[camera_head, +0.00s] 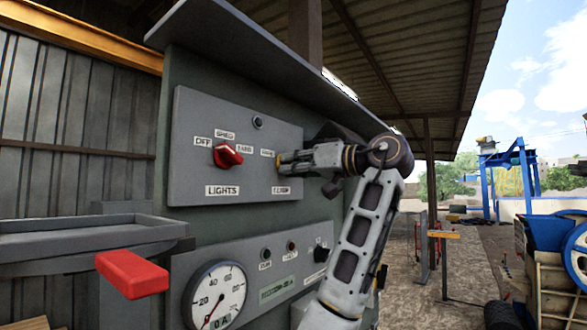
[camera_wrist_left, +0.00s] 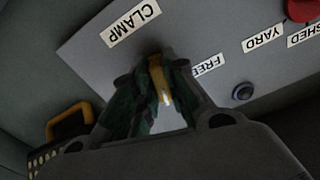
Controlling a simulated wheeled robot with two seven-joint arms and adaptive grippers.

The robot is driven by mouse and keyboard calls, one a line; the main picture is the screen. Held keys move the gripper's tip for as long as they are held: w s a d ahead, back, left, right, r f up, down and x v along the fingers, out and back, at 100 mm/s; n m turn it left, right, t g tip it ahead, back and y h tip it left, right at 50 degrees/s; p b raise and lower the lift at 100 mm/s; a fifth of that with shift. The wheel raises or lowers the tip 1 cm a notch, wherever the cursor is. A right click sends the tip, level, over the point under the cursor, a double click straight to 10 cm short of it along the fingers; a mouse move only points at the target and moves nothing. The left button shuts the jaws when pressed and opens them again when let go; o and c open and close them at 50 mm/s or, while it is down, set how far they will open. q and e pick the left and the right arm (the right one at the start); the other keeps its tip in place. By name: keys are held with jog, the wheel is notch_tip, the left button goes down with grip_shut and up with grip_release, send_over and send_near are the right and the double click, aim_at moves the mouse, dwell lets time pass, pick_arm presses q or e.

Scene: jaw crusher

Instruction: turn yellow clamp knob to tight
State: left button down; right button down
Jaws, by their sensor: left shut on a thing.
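The yellow clamp knob (camera_wrist_left: 157,78) sits on the grey panel between the fingers of my left gripper (camera_wrist_left: 155,88) in the left wrist view. The fingers are shut on it from both sides, and a pale mark shows on its lower end. The CLAMP label (camera_wrist_left: 131,23) is to its upper left, and the FREE label (camera_wrist_left: 207,65) to its right is partly covered. I see no TIGHT label. In the head view my left gripper (camera_head: 283,160) reaches the panel's right part and hides most of the knob. My right gripper is not in view.
A red LIGHTS switch (camera_head: 228,156) is left of the gripper on the upper panel (camera_head: 188,120). A dial gauge (camera_head: 215,295) and small controls are on the lower panel. A red handle (camera_head: 132,273) sticks out at lower left. A yellow handle (camera_wrist_left: 68,122) shows in the wrist view.

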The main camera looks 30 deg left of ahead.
pick_arm(q)
jog(key=shift+s+r+m+b, duration=0.1)
jog(key=shift+m+b, duration=0.05)
jog(key=shift+m, duration=2.1)
jog(key=shift+s+r+m+b, duration=0.1)
jog(key=shift+m+b, duration=0.05)
jog(key=shift+m, duration=2.1)
jog(key=c, duration=1.4)
grip_release()
jog(key=shift+c, duration=0.2)
jog(key=shift+d, duration=0.15)
jog(key=d, duration=1.1)
jog(key=shift+s+d, duration=0.35)
jog(key=shift+s, duration=0.05)
